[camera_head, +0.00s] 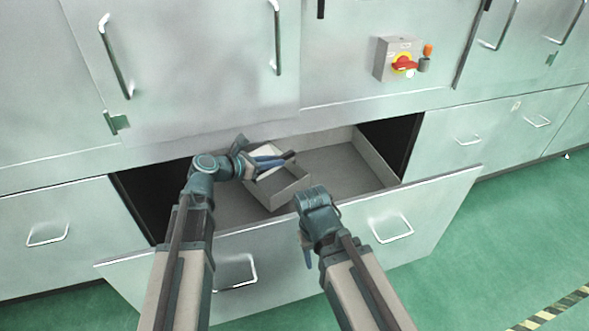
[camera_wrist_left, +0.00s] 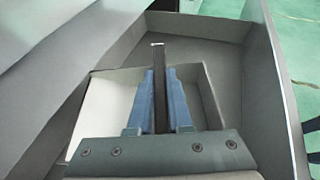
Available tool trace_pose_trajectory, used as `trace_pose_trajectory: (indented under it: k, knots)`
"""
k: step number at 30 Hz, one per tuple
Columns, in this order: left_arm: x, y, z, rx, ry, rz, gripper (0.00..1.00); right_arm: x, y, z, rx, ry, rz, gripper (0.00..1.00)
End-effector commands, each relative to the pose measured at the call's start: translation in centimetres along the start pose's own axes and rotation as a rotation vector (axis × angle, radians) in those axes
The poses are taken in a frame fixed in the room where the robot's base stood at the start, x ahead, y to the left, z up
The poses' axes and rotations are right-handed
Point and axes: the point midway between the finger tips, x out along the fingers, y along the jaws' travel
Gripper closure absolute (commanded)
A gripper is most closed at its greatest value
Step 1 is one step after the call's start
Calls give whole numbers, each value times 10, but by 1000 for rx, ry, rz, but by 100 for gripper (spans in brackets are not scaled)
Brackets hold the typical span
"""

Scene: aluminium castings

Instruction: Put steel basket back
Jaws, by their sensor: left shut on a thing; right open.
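The steel basket (camera_head: 282,188) is a grey open-topped box inside the pulled-out drawer (camera_head: 345,160), sitting at an angle to the drawer walls. My left gripper (camera_head: 272,162) reaches over it from the left, with its blue fingers shut on a dark bar, seemingly the basket's handle (camera_head: 289,155). In the left wrist view the bar (camera_wrist_left: 159,90) stands between the two blue fingers, and the basket (camera_wrist_left: 105,95) lies below them. Whether the basket touches the drawer floor I cannot tell. My right gripper (camera_head: 308,258) is open and empty, in front of the drawer front, partly hidden by its own wrist.
The drawer front (camera_head: 430,215) stands out from the steel cabinet, with two wire handles. The right part of the drawer is empty. Cabinet doors with bar handles (camera_head: 115,60) rise above. A red-and-yellow switch box (camera_head: 398,60) sits on the upper right. Green floor lies in front.

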Motion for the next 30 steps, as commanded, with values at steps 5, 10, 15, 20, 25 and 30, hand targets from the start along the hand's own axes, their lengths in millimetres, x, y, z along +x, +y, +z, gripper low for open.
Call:
trace_pose_trajectory:
  k: [5, 10, 15, 20, 25, 30]
  knots:
    - [43, 2, 18, 1, -1, -3, 100, 0, 0, 0, 0, 0, 0, 50]
    - [76, 2, 32, 1, -1, -3, 100, 0, 0, 0, 0, 0, 0, 50]
    - [83, 0, 4, -1, -1, 1, 100, 28, -3, -2, 0, 0, 0, 50]
    - [85, 0, -3, -1, -1, 1, 100, 36, -3, -2, -1, 0, 2, 50]
    - [85, 0, -2, -1, -1, 1, 100, 35, -3, -2, -1, 0, 2, 50]
    - [88, 0, -11, -1, -1, 0, 100, 44, -4, -3, -1, 0, 3, 50]
